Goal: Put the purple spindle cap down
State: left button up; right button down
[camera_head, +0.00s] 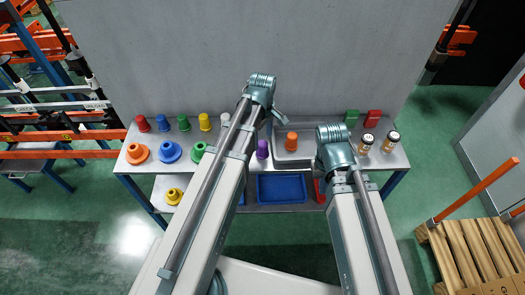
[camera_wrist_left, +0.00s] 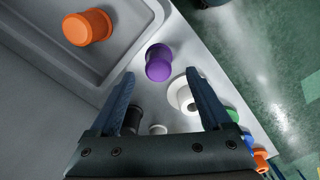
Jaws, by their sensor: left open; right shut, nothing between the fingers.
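The purple spindle cap (camera_head: 262,149) rests on the grey tabletop just left of the shallow tray. In the left wrist view the purple cap (camera_wrist_left: 158,63) is whole and shows between and just beyond the fingertips of my left gripper (camera_wrist_left: 159,76). The left gripper is open, with a finger to each side and nothing held. In the head view the left gripper (camera_head: 279,114) is small and partly hidden by its own arm, up and right of the purple cap. My right arm's wrist covers its fingers, so the right gripper cannot be seen.
An orange cap (camera_wrist_left: 88,27) stands in the shallow tray (camera_head: 280,157). A white flanged spindle (camera_wrist_left: 183,95) is close by the left gripper's right finger. Coloured caps and flanged spindles line the table's left part. A blue bin (camera_head: 282,188) is below.

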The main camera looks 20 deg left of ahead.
aim_at(262, 143)
pick_arm(q)
notch_tip(262, 143, down, 4)
jog(key=b, duration=0.3)
jog(key=shift+w+f, duration=0.1)
jog(key=shift+w, duration=0.05)
grip_shut()
jog(key=shift+r, duration=0.2)
